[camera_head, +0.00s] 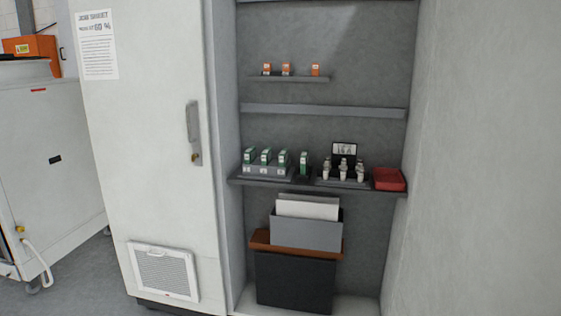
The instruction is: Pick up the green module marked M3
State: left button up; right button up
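Several green modules stand on the dark lower shelf (365,189) in the alcove. Three of them, the left one (250,156), the middle one (266,156) and the right one (282,157), stand in a row in a grey rack (262,172) with small white labels. Another green module (304,159) stands apart, just right of the rack, in a dark holder. The markings are too small to read, so I cannot tell which one is M3. Neither of my grippers is in view.
Right of the modules are a black stand with pale fittings (343,170), a small dark sign (344,150) and a red tray (389,179). A narrow shelf (290,79) above holds orange items. A tall white cabinet (150,150) borders the left, a bare wall (485,160) the right.

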aim_at(283, 157)
jog(key=i+j+z, duration=0.35)
jog(key=i, duration=0.2)
jog(key=i+j+z, duration=0.7)
jog(key=i+j, duration=0.3)
jog(key=j, duration=0.1)
